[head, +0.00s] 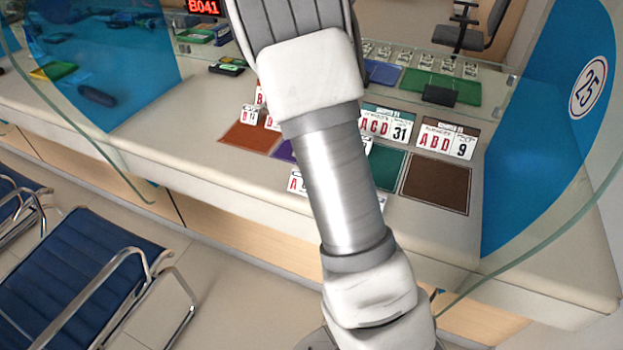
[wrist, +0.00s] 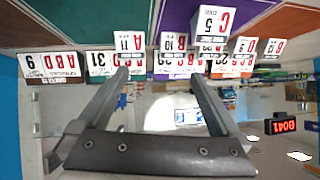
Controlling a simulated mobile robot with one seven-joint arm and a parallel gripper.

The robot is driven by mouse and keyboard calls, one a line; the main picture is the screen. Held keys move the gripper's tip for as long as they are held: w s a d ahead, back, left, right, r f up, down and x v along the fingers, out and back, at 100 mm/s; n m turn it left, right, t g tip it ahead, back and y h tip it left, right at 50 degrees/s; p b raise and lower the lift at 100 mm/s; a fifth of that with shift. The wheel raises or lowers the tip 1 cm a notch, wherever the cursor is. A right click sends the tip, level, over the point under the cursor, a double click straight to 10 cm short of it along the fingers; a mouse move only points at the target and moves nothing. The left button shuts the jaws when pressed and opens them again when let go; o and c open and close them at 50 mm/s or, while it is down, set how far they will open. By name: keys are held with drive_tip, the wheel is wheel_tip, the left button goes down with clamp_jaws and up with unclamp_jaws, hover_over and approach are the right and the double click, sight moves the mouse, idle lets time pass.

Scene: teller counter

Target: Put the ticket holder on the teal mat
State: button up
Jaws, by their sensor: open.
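The teal mat (head: 388,166) lies on the counter, partly behind my arm in the head view; it also shows at the top of the wrist view (wrist: 95,22). Several white ticket holders with letters and numbers stand around the mats, and I cannot tell which one the task means. One reading A 11 (wrist: 131,42) appears beside the teal mat's edge, one reading B 10 (wrist: 174,42) and a nearer one reading C 5 (wrist: 213,22) by the purple mat (wrist: 180,12). My gripper (wrist: 160,80) is open and empty. In the head view my arm hides it.
A brown mat (head: 436,184) lies right of the teal one and a rust mat (head: 249,137) to the left. Larger signs ending in 31 (head: 385,125) and 9 (head: 447,141) stand behind the mats. A curved glass screen (head: 460,68) rises behind; seats (head: 80,265) stand in front.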

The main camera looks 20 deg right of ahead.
drive_tip(key=s+a+r+n+y, duration=0.25)
drive_tip(key=s+a+r, duration=0.25)
drive_tip(key=a+r, duration=0.25)
drive_tip(key=s+a+r+n+y, duration=0.2)
drive_tip(key=s+a+r+y, duration=0.3)
drive_tip(key=a, duration=0.3)
drive_tip(key=s+a+r+n+g, duration=0.1)
drive_tip(key=s+a+r+n, duration=0.1)
drive_tip(key=s, duration=0.7)
drive_tip(key=s+a+r+n+g, duration=0.2)
drive_tip(key=s+r+n, duration=0.1)
drive_tip(key=s, duration=0.6)
drive_tip(key=shift+s+a+r+h, duration=0.2)
drive_tip(key=shift+a+r+h, duration=0.2)
drive_tip(key=shift+r, duration=0.35)
